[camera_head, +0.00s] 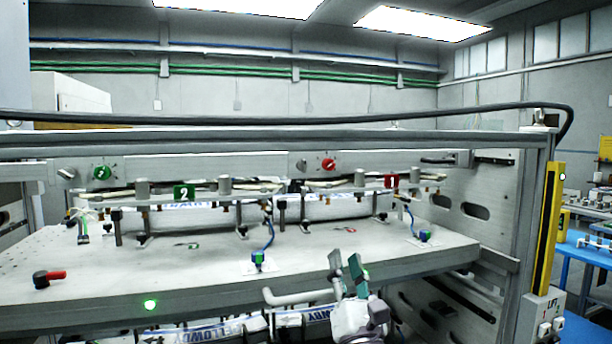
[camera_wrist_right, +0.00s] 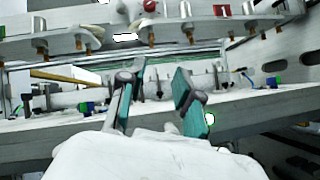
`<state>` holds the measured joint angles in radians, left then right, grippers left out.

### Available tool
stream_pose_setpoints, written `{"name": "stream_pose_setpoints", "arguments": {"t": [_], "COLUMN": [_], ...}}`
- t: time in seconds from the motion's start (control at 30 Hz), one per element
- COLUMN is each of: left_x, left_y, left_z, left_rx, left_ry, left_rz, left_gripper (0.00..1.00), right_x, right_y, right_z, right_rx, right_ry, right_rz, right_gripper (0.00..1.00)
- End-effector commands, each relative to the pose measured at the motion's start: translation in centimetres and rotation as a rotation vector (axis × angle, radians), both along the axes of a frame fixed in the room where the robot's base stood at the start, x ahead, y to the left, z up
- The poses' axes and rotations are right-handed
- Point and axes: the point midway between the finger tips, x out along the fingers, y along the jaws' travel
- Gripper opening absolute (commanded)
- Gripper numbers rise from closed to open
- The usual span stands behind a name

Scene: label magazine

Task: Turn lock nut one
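The magazine section marked with a red "1" plate (camera_head: 390,181) is at the right of the machine. A red knob (camera_head: 328,164) and a smaller grey knob (camera_head: 302,165) sit on the panel above it. The red knob also shows at the top of the right wrist view (camera_wrist_right: 150,5). I cannot tell which part is lock nut one. My right gripper (camera_head: 345,261) is in front of the table's front edge, below the section, touching nothing visible. Its teal-padded fingers are apart and empty in the right wrist view (camera_wrist_right: 159,72). My left gripper is not in view.
The white table (camera_head: 340,255) spans the front, with a blue-green fitting (camera_head: 257,259) near its edge and another (camera_head: 425,236) at right. A black-and-red handle (camera_head: 48,278) lies at left. A green "2" plate (camera_head: 184,192) marks the left section. A yellow post (camera_head: 548,228) stands right.

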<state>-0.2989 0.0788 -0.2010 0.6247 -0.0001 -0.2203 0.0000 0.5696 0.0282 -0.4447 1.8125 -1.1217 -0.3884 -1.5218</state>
Motion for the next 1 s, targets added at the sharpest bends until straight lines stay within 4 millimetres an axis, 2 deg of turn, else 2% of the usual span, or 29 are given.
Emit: {"name": "stream_pose_setpoints", "arguments": {"t": [0.03, 0.1, 0.2, 0.33, 0.7, 1.0], "left_x": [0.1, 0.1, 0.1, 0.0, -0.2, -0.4], "left_y": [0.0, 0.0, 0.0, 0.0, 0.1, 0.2], "left_z": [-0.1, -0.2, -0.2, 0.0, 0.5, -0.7], "left_rx": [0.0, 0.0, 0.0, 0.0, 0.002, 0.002], "left_ry": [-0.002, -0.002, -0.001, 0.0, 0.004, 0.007], "left_rz": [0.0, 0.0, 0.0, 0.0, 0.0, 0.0], "left_gripper": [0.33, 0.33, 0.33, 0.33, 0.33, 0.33], "right_x": [-0.4, -1.0, -1.4, -0.9, 4.1, 7.1], "right_y": [1.1, 2.5, 3.7, 4.3, 5.9, 6.8], "right_z": [2.1, 4.3, 6.3, 7.6, 12.7, 15.6], "right_rx": [-0.082, -0.19, -0.283, -0.313, -0.306, -0.307], "right_ry": [-0.066, -0.145, -0.213, -0.235, -0.23, -0.229], "right_rz": [-0.023, -0.06, -0.097, -0.11, -0.106, -0.107], "right_gripper": [0.33, 0.33, 0.33, 0.33, 0.33, 0.33]}}
